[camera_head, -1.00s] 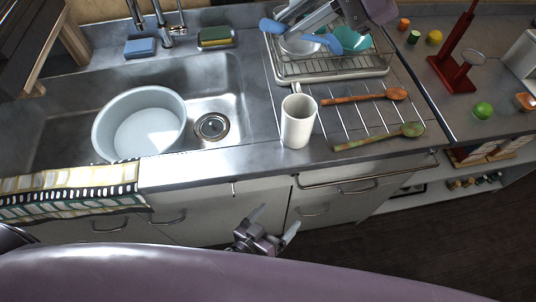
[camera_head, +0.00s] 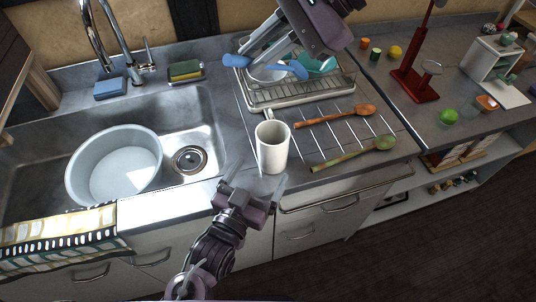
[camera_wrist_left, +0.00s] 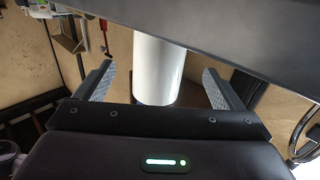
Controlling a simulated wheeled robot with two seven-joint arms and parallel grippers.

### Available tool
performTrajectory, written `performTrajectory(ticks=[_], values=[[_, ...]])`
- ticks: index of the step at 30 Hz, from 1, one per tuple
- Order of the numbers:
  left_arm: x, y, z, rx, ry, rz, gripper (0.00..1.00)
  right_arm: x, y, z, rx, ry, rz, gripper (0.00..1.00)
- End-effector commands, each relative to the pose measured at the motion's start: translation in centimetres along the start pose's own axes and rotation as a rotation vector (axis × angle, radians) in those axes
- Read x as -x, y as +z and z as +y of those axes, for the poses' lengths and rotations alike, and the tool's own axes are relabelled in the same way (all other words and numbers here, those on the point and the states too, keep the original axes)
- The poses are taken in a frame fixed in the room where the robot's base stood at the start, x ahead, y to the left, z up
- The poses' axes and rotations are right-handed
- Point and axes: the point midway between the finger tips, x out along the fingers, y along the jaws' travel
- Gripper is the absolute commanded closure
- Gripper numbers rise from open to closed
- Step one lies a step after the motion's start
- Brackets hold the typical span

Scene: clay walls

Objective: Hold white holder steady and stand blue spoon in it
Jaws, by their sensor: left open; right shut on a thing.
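The white holder (camera_head: 273,150), a tall mug-like cup, stands upright on the counter's front part, to the right of the sink. My left gripper (camera_head: 256,178) is open just in front of it. My right gripper (camera_head: 259,60) is shut on the blue spoon (camera_head: 293,69) above the dish rack, behind the holder. The spoon lies roughly level across the fingers, which hide its middle part.
A dish rack (camera_head: 300,97) with bowls stands behind the holder. Orange (camera_head: 340,115) and green (camera_head: 350,154) wooden spoons lie to its right. The sink (camera_head: 200,122) with a pale basin (camera_head: 115,168) is on the left. A red stand (camera_head: 414,86) is at right.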

Motion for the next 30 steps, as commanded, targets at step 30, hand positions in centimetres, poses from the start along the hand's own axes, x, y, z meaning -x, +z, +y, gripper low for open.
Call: performTrajectory(ticks=[30], values=[[-7.2,0.0,0.1,0.003,0.002,-0.001,0.35,0.0,0.0,0.0,0.000,0.000,0.000,1.00]])
